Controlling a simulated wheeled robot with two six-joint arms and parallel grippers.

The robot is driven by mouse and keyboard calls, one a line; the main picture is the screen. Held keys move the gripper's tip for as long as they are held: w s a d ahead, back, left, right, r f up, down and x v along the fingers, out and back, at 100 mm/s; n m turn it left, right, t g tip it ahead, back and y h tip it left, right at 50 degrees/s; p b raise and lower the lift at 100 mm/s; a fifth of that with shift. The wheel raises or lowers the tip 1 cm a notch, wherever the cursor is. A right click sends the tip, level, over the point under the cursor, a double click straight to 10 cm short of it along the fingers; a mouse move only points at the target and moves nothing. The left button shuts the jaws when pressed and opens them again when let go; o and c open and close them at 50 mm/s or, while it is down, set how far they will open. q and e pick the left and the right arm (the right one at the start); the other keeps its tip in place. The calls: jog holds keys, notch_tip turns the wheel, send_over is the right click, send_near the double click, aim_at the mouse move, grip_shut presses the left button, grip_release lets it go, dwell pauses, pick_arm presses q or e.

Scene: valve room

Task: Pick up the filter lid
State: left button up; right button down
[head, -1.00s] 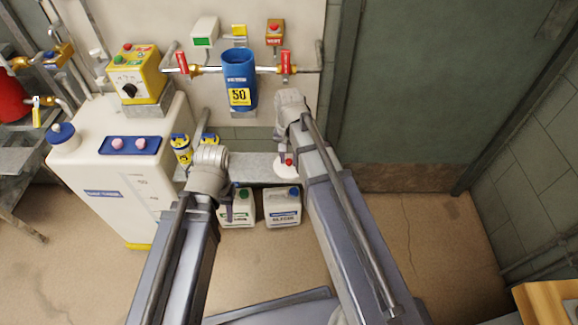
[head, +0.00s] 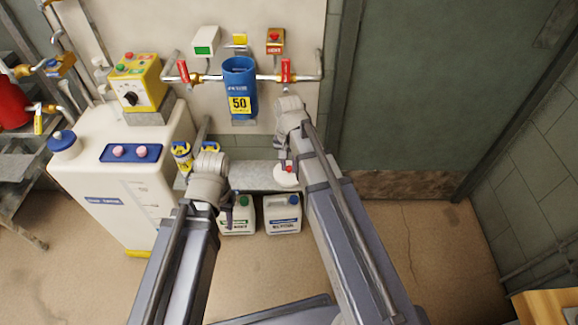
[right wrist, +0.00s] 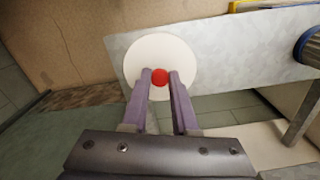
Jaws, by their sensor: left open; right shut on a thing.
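The filter lid (head: 287,180) is a white disc with a red knob. It shows at the right end of the grey shelf (head: 250,176) in the head view. In the right wrist view the lid (right wrist: 178,48) lies flat in front of the shelf surface. My right gripper (right wrist: 160,76) is shut on the red knob. I cannot tell whether the lid touches the shelf. The blue filter housing (head: 238,86) on the wall is open at the top. My left gripper (head: 229,213) is open and points down in front of the shelf; its fingertips are hard to make out.
White jugs with a green cap (head: 239,222) and a blue cap (head: 283,218) stand on the floor below the shelf. A white tank (head: 125,190) is at left.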

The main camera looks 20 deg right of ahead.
aim_at(289, 168)
notch_tip(289, 168, up, 10)
jog(key=p, duration=0.9)
jog(key=shift+f, duration=0.2)
